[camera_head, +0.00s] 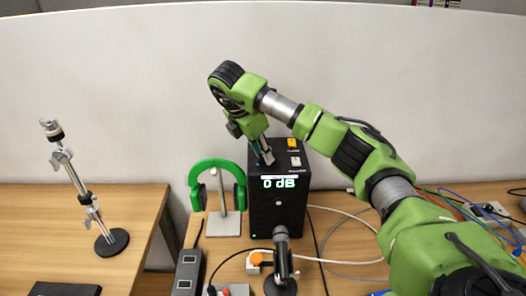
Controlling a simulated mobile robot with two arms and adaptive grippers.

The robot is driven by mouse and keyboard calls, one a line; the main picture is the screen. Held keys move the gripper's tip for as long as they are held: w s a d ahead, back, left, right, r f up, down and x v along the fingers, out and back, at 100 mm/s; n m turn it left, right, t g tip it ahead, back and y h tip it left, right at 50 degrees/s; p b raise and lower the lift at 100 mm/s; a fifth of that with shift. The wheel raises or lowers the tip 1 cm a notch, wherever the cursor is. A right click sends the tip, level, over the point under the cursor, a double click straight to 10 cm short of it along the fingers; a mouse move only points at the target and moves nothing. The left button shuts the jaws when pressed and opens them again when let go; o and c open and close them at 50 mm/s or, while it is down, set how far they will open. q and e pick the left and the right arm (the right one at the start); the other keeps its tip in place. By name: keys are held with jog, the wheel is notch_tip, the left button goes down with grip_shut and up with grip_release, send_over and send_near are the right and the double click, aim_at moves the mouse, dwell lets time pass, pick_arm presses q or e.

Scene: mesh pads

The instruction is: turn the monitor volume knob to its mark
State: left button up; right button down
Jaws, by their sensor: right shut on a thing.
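The black monitor box (278,222) stands on the right-hand desk, with a lit front display (279,183) reading "0 dB". My right gripper (264,159) reaches down onto the left part of the box's top, shut on the volume knob there. The fingers hide the knob, so its pointer and mark cannot be made out. On the top, right of the gripper, are an orange button (292,142) and a white button (295,161). My left gripper is not in view.
Green headphones (240,190) hang on a stand left of the box. A small microphone (281,260) stands in front of it. Cables (345,262) lie to the right. A metal stand (110,240) is on the left desk. A pale partition rises behind.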

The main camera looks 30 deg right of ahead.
jog(key=shift+r, duration=0.1)
jog(key=c, duration=1.8)
grip_release()
jog(key=v, duration=1.2)
